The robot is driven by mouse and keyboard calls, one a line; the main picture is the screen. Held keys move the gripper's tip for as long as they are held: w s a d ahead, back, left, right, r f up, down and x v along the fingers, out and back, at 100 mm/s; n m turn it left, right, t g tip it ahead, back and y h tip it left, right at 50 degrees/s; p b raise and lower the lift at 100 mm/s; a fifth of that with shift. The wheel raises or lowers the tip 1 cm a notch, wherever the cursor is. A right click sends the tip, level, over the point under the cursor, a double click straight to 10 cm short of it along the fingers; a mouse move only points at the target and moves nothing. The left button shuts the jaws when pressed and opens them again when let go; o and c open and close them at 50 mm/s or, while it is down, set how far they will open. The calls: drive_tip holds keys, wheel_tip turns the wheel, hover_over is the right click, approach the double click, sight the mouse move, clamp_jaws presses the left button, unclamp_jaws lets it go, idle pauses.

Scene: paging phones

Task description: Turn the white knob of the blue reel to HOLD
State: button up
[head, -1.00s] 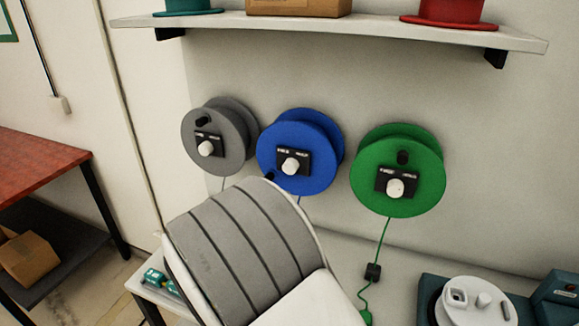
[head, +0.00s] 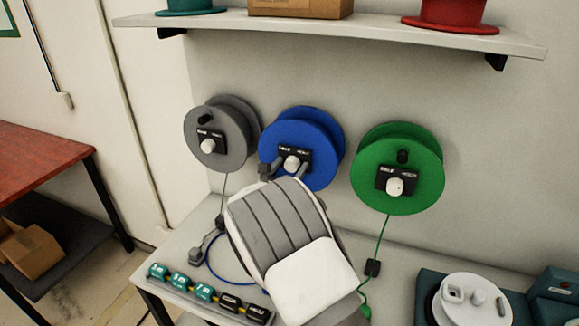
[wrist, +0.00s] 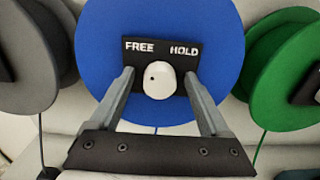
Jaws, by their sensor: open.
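The blue reel (head: 318,132) is on the wall between a grey and a green reel. Its white knob (head: 291,162) sits on a black plate (head: 297,151). In the wrist view the plate reads FREE at left and HOLD at right above the white knob (wrist: 158,80). A small dark dot shows on the knob's left side. My gripper (wrist: 160,84) is open, with one finger on each side of the knob and gaps between. In the head view my gripper (head: 284,171) is at the reel, partly hidden by my own wrist.
The grey reel (head: 217,133) and green reel (head: 400,170) hang close on either side. A shelf (head: 340,28) runs above. On the table below are a row of labelled teal and black blocks (head: 204,291) and a blue device with a white top (head: 472,300).

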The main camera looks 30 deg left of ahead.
clamp_jaws()
